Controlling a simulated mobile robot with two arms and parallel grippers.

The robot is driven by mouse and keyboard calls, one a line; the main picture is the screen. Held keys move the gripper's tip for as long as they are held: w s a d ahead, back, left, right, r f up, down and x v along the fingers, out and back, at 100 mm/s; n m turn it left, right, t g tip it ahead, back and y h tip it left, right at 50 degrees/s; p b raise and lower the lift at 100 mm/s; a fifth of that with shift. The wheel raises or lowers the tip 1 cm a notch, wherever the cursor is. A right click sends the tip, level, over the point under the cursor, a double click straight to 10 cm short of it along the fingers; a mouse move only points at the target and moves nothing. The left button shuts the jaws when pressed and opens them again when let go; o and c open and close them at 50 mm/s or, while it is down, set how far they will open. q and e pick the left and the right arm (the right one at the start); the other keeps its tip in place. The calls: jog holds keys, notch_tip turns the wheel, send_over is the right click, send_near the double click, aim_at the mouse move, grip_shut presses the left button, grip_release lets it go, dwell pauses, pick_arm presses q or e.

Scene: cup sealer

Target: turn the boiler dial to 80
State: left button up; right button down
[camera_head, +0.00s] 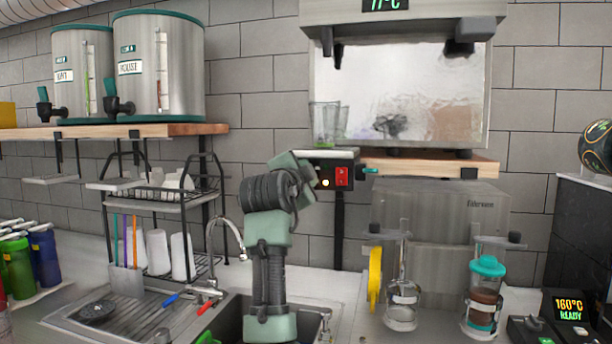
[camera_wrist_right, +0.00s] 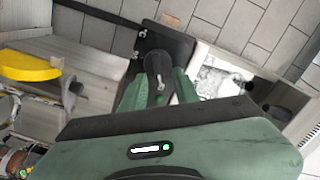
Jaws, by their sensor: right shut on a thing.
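My right arm reaches up to the left end of this box in the head view. In the right wrist view the green fingers of my right gripper (camera_wrist_right: 160,88) are shut around the dark dial (camera_wrist_right: 155,62), which has a pale pointer mark. The dial is hidden in the head view. My left gripper is not in view.
A wooden shelf (camera_head: 480,168) lies under the boiler, with a small teal-ended tap (camera_head: 369,171) beside the control box. A cup rack (camera_head: 212,215) stands to the left.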

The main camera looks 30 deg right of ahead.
jog(key=c, duration=1.1)
grip_release()
jog(key=b+v, duration=0.3)
jog(key=v, duration=0.4)
jog(key=shift+s+a, duration=0.2)
jog(key=shift+s, duration=0.1)
